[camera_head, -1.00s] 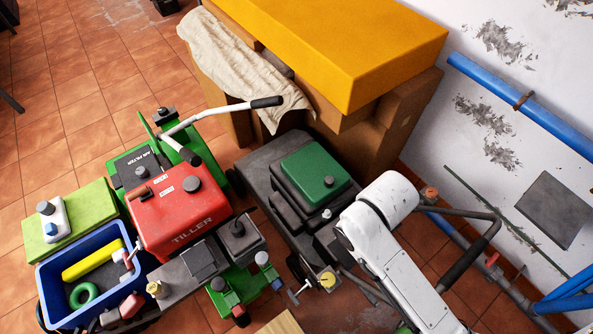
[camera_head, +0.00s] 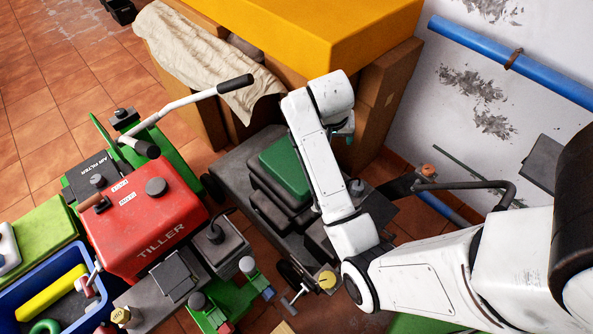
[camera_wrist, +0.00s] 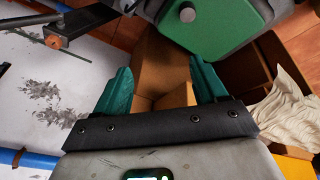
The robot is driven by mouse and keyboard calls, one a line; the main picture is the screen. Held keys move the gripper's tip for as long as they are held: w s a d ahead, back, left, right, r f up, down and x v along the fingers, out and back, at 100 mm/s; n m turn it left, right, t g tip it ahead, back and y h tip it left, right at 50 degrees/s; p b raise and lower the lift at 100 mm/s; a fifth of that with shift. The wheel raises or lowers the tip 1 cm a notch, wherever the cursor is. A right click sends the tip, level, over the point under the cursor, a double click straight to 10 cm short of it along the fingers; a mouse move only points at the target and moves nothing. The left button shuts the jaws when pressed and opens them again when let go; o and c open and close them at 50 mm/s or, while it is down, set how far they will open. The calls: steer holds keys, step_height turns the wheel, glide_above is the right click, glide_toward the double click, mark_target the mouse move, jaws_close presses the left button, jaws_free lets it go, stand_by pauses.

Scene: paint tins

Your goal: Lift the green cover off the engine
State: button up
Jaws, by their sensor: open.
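The green cover (camera_head: 284,168) sits on top of the dark engine (camera_head: 268,212), left of my forearm, which hides its right part. In the wrist view the green cover (camera_wrist: 222,28) shows at the top edge with its round grey knob (camera_wrist: 187,14). My gripper (camera_wrist: 163,78) has its two green fingers spread, with nothing between them. The knob lies beyond the fingertips, apart from them. In the head view my gripper is mostly hidden behind my arm.
A red tiller (camera_head: 150,225) stands left of the engine, its white handle (camera_head: 190,105) reaching toward it. Cardboard boxes (camera_head: 385,90) under a yellow top (camera_head: 320,30) stand behind, with a cream cloth (camera_head: 190,55). A blue pipe (camera_head: 480,50) runs along the wall. A blue bin (camera_head: 40,275) is front left.

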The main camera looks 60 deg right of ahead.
steer(key=w+d+f+m+y+b, duration=0.1)
steer(key=w+f+m+b, duration=0.1)
steer(key=f+b, duration=0.3)
steer(key=w+d+f+m+y+b, duration=0.1)
steer(key=f+m+b, duration=0.3)
steer(key=f, duration=0.6)
steer(key=w+d+f+m+y+b, duration=0.1)
steer(key=w+f+m+b, duration=0.1)
steer(key=f+b, duration=0.5)
steer(key=shift+w+d+f+m+y, duration=0.15)
steer(key=shift+w+f+m+y, duration=0.05)
steer(key=shift+w+m+y, duration=0.25)
steer(key=shift+c, duration=0.5)
jaws_close()
steer(key=shift+r, duration=0.1)
